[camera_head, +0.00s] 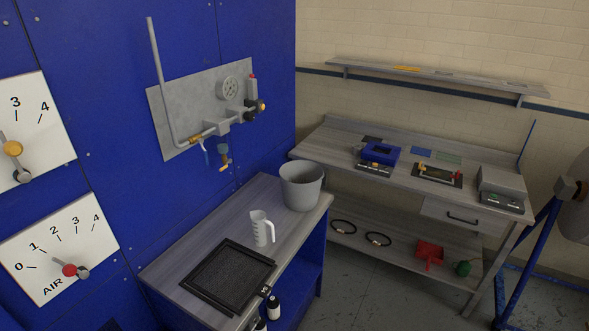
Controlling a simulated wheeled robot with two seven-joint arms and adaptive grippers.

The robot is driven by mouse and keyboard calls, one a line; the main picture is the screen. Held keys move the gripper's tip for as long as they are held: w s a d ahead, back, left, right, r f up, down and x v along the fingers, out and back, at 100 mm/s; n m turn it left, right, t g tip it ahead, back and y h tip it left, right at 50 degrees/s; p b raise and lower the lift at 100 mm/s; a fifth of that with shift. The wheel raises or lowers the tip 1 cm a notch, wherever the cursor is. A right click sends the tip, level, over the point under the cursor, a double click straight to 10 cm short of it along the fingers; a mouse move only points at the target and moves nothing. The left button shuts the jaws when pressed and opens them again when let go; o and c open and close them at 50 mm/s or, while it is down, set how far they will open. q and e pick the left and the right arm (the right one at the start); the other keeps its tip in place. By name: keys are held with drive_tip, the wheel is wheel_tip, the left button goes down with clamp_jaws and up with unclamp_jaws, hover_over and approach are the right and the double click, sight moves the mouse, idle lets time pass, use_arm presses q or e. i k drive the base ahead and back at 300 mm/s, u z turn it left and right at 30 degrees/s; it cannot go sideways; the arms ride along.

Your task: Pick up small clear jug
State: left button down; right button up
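A small clear jug (260,229) with a white handle on its right side stands upright on the grey wood-look top of a blue bench (175,269). It is between a grey bucket (302,188) behind it and a black tray (229,277) in front of it. The jug appears empty, but its inside is hard to make out. Neither of my grippers is in view.
Dial panels (58,249) and a pipe-and-valve plate (205,105) are on the blue wall at left. A second workbench (330,140) stands behind, with a blue device (379,153) on it. Bottles (273,306) sit below the front bench top.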

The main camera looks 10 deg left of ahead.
sight(259, 222)
drive_tip(key=z, duration=0.6)
drive_tip(key=i, duration=1.1)
drive_tip(key=u, duration=2.2)
